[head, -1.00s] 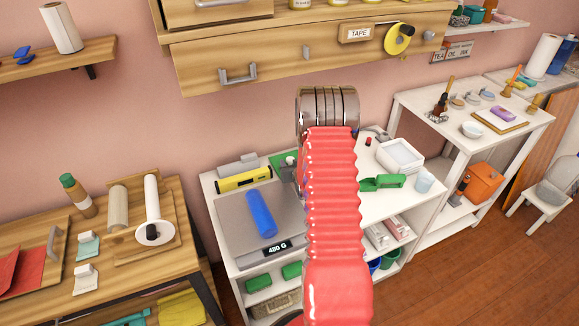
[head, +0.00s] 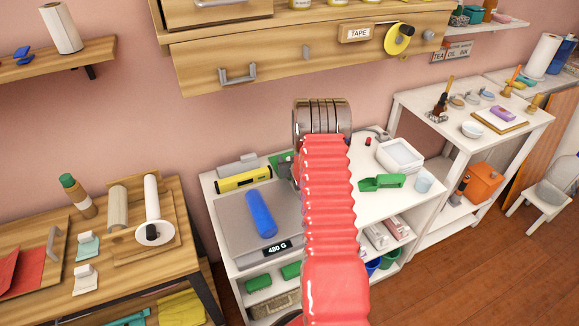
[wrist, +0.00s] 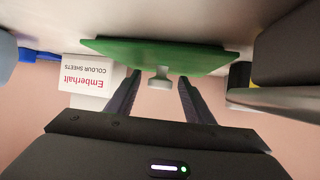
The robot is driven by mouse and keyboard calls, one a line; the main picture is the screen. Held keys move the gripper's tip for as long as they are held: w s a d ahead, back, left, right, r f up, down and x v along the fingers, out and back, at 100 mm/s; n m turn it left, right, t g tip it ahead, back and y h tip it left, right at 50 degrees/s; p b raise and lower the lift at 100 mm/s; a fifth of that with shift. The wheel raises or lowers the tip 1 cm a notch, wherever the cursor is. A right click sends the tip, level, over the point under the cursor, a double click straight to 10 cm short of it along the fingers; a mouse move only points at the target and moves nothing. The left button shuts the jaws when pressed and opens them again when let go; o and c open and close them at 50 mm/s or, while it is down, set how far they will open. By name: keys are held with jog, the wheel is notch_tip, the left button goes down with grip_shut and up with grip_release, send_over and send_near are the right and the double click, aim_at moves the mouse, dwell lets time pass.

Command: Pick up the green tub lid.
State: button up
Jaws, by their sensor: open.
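The green tub lid (wrist: 160,54) is a flat green plate with a pale grey knob (wrist: 160,78) in the wrist view. The knob is between my gripper's (wrist: 159,84) two dark fingertips, with a gap on each side. My gripper is open and empty. In the head view only a corner of the green lid (head: 277,160) shows on the white bench, beside my red arm; my arm hides the rest and most of my gripper.
A white box marked Emberhalt (wrist: 93,85) stands close to one finger in the wrist view. Near the lid in the head view are a yellow level (head: 243,179), a scale (head: 228,225) bearing a blue cylinder (head: 261,214), and a green scoop (head: 382,183).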

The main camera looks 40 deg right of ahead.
jog(key=shift+c, duration=0.5)
jog(key=c, duration=1)
jog(key=shift+r, duration=0.1)
notch_tip(320, 180, up, 10)
dwell(0.6)
jog(key=o, duration=0.5)
jog(key=c, duration=0.5)
